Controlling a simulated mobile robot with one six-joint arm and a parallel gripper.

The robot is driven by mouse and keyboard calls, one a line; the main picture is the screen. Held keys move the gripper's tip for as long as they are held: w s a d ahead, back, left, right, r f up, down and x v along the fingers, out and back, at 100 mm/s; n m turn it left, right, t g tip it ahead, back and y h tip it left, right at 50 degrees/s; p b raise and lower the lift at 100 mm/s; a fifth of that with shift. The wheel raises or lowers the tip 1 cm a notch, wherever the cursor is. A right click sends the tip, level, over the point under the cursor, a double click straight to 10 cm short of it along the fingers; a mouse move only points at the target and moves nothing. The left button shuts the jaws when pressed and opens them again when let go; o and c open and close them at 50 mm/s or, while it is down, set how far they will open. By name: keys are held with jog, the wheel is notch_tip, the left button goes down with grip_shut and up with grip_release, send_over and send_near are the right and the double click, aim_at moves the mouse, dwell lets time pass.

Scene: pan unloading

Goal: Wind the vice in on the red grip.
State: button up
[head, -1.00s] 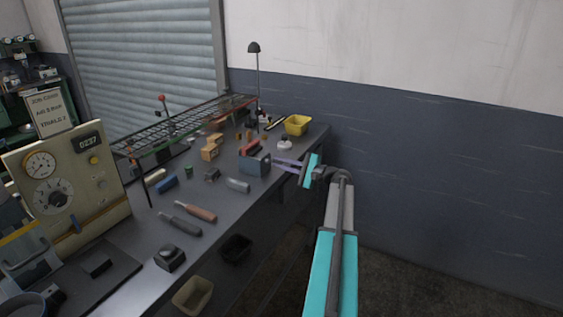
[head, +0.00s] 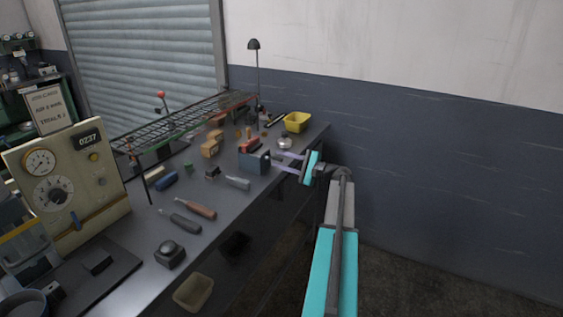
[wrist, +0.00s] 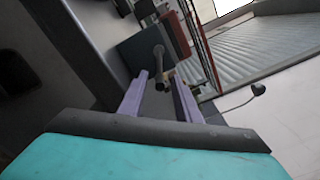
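The vice (head: 262,164) is a blue-grey block near the right edge of the workbench, with the red grip (head: 250,146) at its top. In the wrist view the vice body (wrist: 136,50) is ahead of my gripper, and the red grip (wrist: 176,32) is beyond it. A grey screw with a handle (wrist: 158,52) sticks out of the vice towards me. My gripper (wrist: 161,77) is open. Its two purple fingers lie either side of the handle's near end; contact cannot be told. In the head view my gripper (head: 275,160) reaches the vice from the right.
Screwdriver-like tools (head: 195,208), a blue block (head: 166,181) and a wire rack (head: 185,126) occupy the workbench (head: 135,262). Floor to the bench's right is open.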

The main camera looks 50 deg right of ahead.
jog(key=b+v, duration=0.2)
jog(key=v, duration=1.1)
jog(key=shift+s, duration=0.35)
jog(key=shift+f, duration=0.1)
